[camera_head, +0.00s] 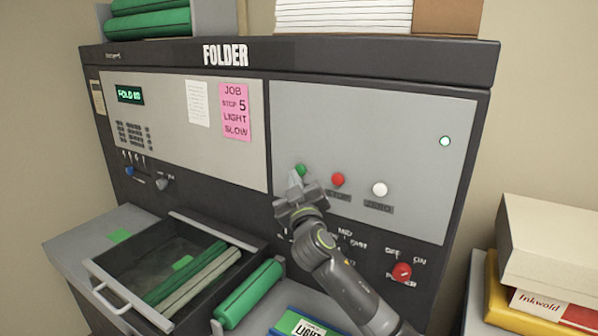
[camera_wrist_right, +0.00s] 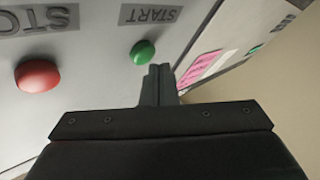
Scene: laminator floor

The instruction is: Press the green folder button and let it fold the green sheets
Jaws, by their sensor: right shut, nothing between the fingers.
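The green button (camera_head: 300,170) sits on the folder's (camera_head: 370,110) light grey front panel. In the right wrist view the green button (camera_wrist_right: 143,52) is beside the START label (camera_wrist_right: 152,14). My right gripper (camera_head: 296,180) is shut and empty, with its fingertips just below and left of the green button in the head view. In the right wrist view the closed fingertips (camera_wrist_right: 160,72) are close to the button; I cannot tell whether they touch it. Green rolls (camera_head: 190,275) lie in the open drawer, and another green roll (camera_head: 248,294) lies beside it. My left gripper is not in view.
A red button (camera_head: 338,179) and a white button (camera_head: 379,189) are right of the green one. A red power knob (camera_head: 401,272) is lower right. A lit lamp (camera_head: 445,141) glows on the panel. Boxes (camera_head: 550,245) stand at the right. A pink note (camera_head: 234,112) hangs left.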

